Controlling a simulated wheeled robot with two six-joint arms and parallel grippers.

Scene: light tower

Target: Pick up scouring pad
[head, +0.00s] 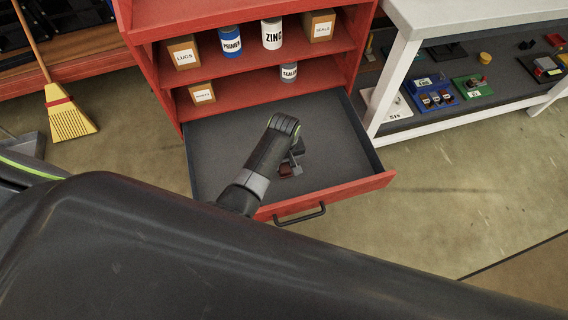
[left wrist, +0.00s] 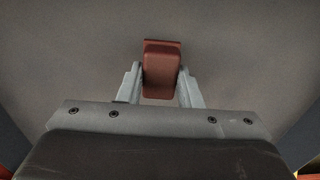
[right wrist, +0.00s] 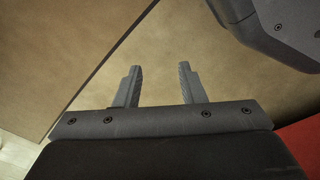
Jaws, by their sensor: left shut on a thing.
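The scouring pad (left wrist: 161,70) is a reddish-brown block between the two fingers of my left gripper (left wrist: 160,88) in the left wrist view. The fingers touch its sides and are shut on it. In the head view, my left gripper (head: 291,166) is inside the open drawer, and the pad (head: 285,170) shows as a small dark red patch, partly hidden by the gripper. I cannot tell whether the pad touches the drawer floor. My right gripper (right wrist: 159,85) is open and empty over brown floor in the right wrist view.
The grey-lined drawer (head: 225,145) is pulled out from a red shelf unit (head: 240,75) holding cans and boxes. Its front has a black handle (head: 300,216). A white-legged bench (head: 397,75) stands to the right, a broom (head: 68,117) to the left. The drawer looks otherwise empty.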

